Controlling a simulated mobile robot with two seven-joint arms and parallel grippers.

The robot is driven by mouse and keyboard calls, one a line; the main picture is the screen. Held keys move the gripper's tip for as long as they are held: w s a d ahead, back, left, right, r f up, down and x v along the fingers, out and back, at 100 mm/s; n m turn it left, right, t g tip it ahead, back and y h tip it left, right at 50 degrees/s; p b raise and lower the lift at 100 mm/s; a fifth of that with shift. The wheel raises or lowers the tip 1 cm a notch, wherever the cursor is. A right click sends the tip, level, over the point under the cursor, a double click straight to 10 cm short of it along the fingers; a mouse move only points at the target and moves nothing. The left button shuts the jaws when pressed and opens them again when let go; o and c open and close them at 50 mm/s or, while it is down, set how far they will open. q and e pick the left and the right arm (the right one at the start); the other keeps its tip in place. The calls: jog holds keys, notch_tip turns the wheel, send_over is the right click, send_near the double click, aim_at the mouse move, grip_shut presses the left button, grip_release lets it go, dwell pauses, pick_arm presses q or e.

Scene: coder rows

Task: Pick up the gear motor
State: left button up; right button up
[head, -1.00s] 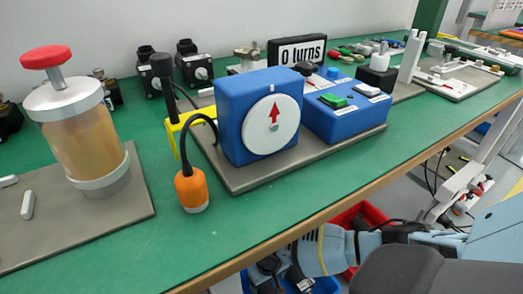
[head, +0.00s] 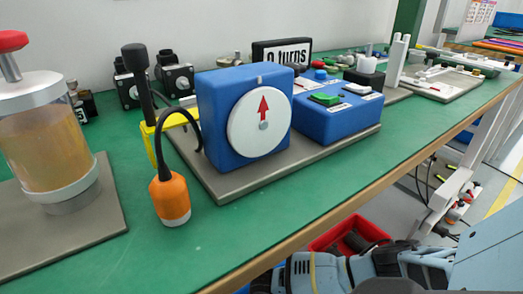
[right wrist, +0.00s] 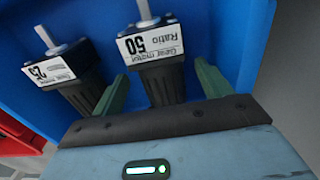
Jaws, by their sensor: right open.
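In the right wrist view, a gear motor (right wrist: 153,47) with a white label reading "Gear motor Ratio 50" lies in a blue bin (right wrist: 205,18). Its metal shaft points to the top of the picture and its dark ribbed body towards me. A second gear motor (right wrist: 62,73), labelled 25, lies to its left. My right gripper (right wrist: 161,72) is open, with its green fingers on either side of the ratio 50 motor's body. I cannot tell whether they touch it. In the head view my right arm (head: 335,272) reaches below the bench edge. My left gripper is not in view.
A red bin (head: 322,244) with dark parts stands beside my right arm; its edge shows in the wrist view (right wrist: 18,130). The green bench (head: 240,237) above carries a blue dial box (head: 215,115), an orange-handled tool (head: 170,200) and a glass cylinder (head: 50,140).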

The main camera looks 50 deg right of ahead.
jog(key=shift+f, duration=0.6)
jog(key=c, duration=0.5)
jog(key=shift+w+r, duration=0.1)
jog(key=c, duration=0.6)
jog(key=shift+r, duration=0.15)
notch_tip(320, 180, up, 10)
jog(key=p, duration=0.5)
jog(key=shift+f, duration=0.25)
jog(key=shift+r+p, duration=0.15)
jog(key=shift+p, duration=0.15)
